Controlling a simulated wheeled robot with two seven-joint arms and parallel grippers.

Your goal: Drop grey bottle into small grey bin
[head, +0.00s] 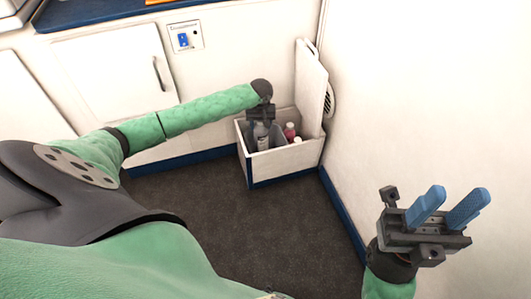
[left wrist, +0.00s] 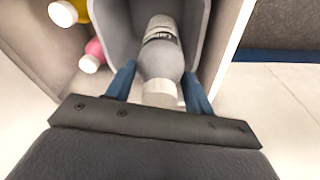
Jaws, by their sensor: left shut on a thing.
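The grey bottle (left wrist: 160,62) has a pale cap and a printed label. My left gripper (left wrist: 160,88) is shut on it near the cap end, with one blue finger on each side. In the left wrist view the bottle's far part is inside the small grey bin (left wrist: 204,30); I cannot tell if it touches the bottom. In the head view the bottle (head: 261,135) hangs below my left gripper (head: 261,120), within the white open box. My right gripper (head: 447,208) is open and empty at the right, far from the box.
The white box (head: 288,160) has its lid (head: 311,88) raised against the wall. A pink bottle (head: 290,131) stands beside the bin, and a yellow one (left wrist: 78,10) shows in the wrist view. White cabinets line the left. The dark floor (head: 240,235) in front is clear.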

